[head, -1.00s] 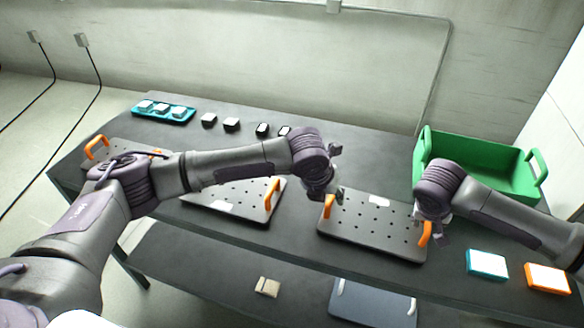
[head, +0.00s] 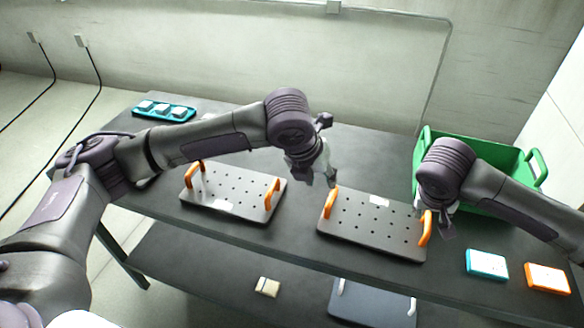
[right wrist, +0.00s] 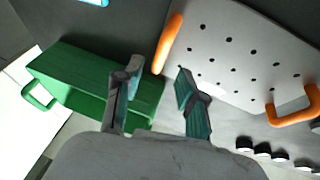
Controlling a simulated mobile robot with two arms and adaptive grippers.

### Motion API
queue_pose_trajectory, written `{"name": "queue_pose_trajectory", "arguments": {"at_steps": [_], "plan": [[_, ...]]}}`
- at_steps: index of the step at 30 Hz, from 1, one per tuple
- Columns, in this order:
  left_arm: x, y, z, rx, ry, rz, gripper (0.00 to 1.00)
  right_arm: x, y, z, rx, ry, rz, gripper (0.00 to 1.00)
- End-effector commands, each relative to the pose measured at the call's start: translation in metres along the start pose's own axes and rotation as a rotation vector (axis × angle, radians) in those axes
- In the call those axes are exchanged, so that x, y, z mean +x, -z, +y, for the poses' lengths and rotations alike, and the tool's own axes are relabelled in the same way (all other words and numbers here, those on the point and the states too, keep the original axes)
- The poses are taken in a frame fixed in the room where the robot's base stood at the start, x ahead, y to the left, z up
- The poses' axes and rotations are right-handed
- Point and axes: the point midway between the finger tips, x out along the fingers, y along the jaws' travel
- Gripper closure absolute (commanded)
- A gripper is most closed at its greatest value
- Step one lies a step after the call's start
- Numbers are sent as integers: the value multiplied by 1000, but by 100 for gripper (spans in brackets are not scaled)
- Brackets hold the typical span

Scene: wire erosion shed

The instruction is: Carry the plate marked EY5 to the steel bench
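Perforated grey plates with orange handles lie on the dark table (head: 360,150). One plate (head: 372,228) is in front of me at the middle right, with a white label at its far edge; a second plate (head: 235,188) lies to its left. No label is legible, so I cannot tell which is EY5. My left gripper (head: 326,170) hangs over the left handle of the middle-right plate; its opening is unclear. My right gripper (head: 440,222) is by that plate's right handle. In the right wrist view its fingers (right wrist: 158,100) are apart and empty, with a plate (right wrist: 240,60) beyond them.
A green crate (head: 487,207) stands at the back right. A teal block (head: 487,264) and an orange block (head: 548,278) lie at the front right. A teal tray (head: 150,107) holds white pieces at the far left. Below, a lower shelf holds a white-handled plate (head: 370,308) and a tan block (head: 267,286).

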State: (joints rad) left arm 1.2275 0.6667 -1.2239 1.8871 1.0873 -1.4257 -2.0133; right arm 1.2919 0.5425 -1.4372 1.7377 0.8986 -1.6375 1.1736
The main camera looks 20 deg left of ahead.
Motion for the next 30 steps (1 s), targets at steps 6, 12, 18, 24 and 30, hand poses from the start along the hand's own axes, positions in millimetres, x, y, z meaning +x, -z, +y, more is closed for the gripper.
{"name": "queue_pose_trajectory", "arguments": {"at_steps": [6, 12, 18, 24, 30], "plan": [[0, 0, 0, 0, 0, 0, 60, -39, 0, 0, -1, 1, 0, 60], [0, 0, 0, 0, 0, 0, 60, -53, 0, 0, 0, -1, 0, 60], [0, 0, 0, 0, 0, 0, 60, -54, 0, 0, 0, -1, 0, 60], [0, 0, 0, 0, 0, 0, 60, -54, 0, 0, 0, -1, 0, 60], [10, 14, -10, -52, 24, 12, 60, -47, -15, -16, -47, 44, -10, 60]]}}
